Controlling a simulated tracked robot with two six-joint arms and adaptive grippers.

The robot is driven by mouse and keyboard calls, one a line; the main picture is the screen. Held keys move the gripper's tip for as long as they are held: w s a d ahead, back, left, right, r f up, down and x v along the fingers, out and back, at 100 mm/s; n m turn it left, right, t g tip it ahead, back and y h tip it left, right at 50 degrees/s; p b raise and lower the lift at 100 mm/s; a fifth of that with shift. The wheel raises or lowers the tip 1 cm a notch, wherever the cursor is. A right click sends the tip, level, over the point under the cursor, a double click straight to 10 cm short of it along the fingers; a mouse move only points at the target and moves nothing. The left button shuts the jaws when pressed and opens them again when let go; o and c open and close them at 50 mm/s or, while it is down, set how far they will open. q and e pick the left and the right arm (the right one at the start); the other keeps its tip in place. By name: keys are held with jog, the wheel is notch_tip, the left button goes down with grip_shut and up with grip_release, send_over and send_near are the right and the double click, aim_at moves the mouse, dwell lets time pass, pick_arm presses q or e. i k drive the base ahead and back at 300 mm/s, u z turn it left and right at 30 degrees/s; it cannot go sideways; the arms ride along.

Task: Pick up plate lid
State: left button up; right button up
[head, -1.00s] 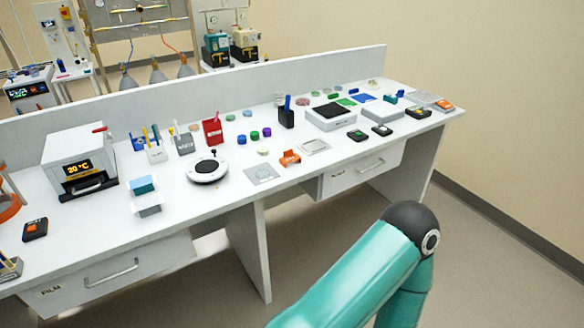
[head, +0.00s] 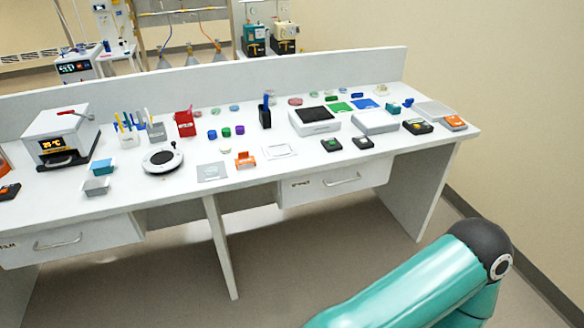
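A flat, clear rectangular piece with a pale rim (head: 280,151) lies near the front edge of the bench, right of the orange holder. It looks like the plate lid, but it is too small in the head view to be sure. Neither gripper is in view. Only a teal arm link of mine shows at the lower right, in front of the bench and clear of it.
The white bench (head: 330,172) has a raised back panel. Near the lid are an orange holder (head: 245,160), a grey square pad (head: 212,172), a black holder (head: 265,115) and small black devices (head: 362,142). Drawers (head: 335,182) are shut. Floor in front is open.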

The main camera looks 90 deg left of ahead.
aim_at(210, 172)
jog(key=z, duration=0.4)
jog(key=i, duration=0.4)
jog(key=u, duration=2.2)
jog(key=i, duration=0.25)
jog(key=u, duration=2.1)
jog(key=k, duration=0.6)
jog(key=u, duration=0.4)
jog(key=i, duration=1.65)
jog(key=z, duration=0.35)
